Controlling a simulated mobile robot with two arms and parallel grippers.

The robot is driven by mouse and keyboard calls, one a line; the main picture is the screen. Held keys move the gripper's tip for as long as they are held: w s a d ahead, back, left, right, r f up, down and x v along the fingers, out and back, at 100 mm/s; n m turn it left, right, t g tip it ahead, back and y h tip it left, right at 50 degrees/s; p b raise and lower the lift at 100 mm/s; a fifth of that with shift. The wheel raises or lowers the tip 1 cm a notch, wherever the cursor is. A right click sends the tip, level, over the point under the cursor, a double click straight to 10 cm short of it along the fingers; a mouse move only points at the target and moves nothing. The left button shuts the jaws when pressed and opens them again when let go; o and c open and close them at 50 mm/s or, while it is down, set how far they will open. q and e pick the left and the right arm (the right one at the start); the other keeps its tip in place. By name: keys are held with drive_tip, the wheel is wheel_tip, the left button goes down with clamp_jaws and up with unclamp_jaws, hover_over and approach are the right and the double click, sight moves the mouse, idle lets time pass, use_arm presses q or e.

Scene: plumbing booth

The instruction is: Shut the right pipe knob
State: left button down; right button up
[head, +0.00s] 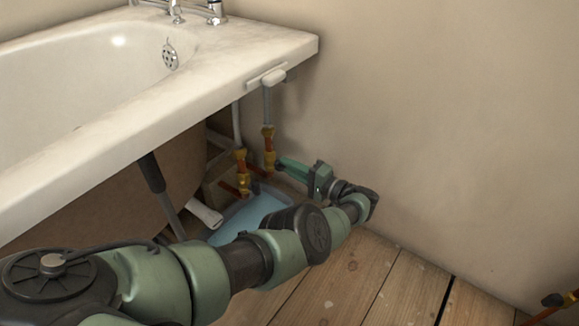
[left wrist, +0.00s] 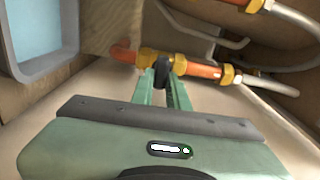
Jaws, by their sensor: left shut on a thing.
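Two copper pipes with brass valve fittings stand under the bath's end: a left pipe (head: 242,172) and a right pipe (head: 269,148). My left gripper (head: 281,162) reaches from the right to the right pipe. In the left wrist view, my left gripper (left wrist: 161,88) is shut on a dark knob (left wrist: 161,70) at the brass valve of the right pipe (left wrist: 205,71). The knob is mostly hidden by the fingers in the head view. Its exact turn angle is hard to tell. My right gripper is not in view.
The white bath (head: 250,60) overhangs the pipes on the left. A light-blue basin (head: 240,217) sits on the floor below the pipes. The wall (head: 430,130) is close behind. The wooden floor (head: 345,285) is clear at the front. Part of another pipe (head: 548,312) shows at lower right.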

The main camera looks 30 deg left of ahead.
use_arm(q)
drive_tip(key=shift+w+a+r, duration=0.1)
drive_tip(key=shift+a+r, duration=0.1)
drive_tip(key=shift+a, duration=0.1)
drive_tip(key=c, duration=1.6)
unclamp_jaws()
drive_tip(key=shift+o, duration=1.1)
drive_tip(key=shift+f, duration=0.1)
drive_tip(key=d+b, duration=0.2)
drive_tip(key=d, duration=0.5)
drive_tip(key=shift+s+d, duration=0.35)
drive_tip(key=shift+d, duration=0.05)
